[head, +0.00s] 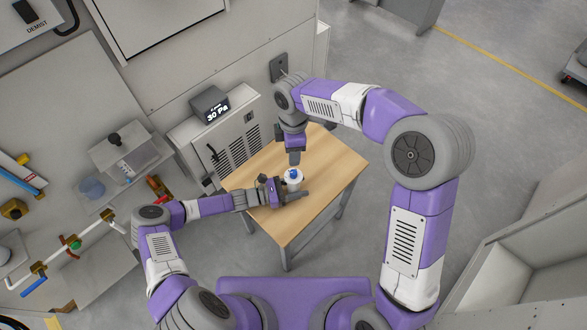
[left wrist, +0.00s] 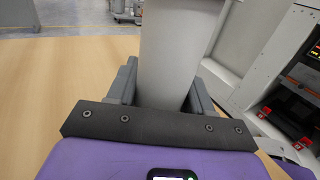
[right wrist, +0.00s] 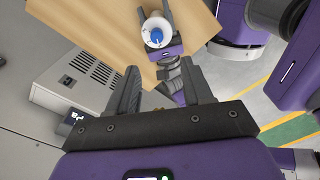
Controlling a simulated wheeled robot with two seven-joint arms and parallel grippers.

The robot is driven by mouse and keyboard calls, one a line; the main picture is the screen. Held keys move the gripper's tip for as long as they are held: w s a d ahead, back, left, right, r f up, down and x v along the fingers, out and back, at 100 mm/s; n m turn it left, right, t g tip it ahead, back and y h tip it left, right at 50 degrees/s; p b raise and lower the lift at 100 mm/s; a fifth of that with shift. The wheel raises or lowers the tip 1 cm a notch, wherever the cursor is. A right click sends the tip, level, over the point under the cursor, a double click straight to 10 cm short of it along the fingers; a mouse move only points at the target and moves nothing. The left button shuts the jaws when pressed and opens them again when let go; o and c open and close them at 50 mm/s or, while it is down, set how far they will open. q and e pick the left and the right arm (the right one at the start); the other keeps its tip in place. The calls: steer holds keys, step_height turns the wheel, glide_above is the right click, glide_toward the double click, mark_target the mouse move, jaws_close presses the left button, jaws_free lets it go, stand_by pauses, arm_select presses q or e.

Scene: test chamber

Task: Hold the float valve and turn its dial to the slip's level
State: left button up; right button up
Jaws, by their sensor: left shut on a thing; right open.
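The float valve (head: 292,184) is a pale upright cylinder with a blue dial (head: 294,174) on top, standing at the wooden table (head: 325,190). My left gripper (head: 287,194) is shut around its body from the left. In the left wrist view the grey-white body (left wrist: 178,60) fills the space between the fingers. My right gripper (head: 294,160) is open and empty, just beyond and above the valve. The right wrist view shows the valve's white top (right wrist: 146,26) and the blue dial (right wrist: 157,36) past the open fingers (right wrist: 162,80). The dial's marks are too small to read.
A dark display (head: 212,106) reading "30 Pa", with a smaller word above, sits on a vented grey cabinet (head: 225,140) behind the table. The table's right side is clear.

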mark_target(294, 172)
steer(key=f, duration=0.4)
steer(key=f+n, duration=0.1)
steer(key=f, duration=0.2)
steer(key=f+n, duration=0.1)
steer(key=f, duration=0.3)
steer(key=shift+w+d+f, duration=0.1)
steer(key=shift+w+f, duration=0.15)
steer(key=shift+f, duration=0.05)
jaws_close()
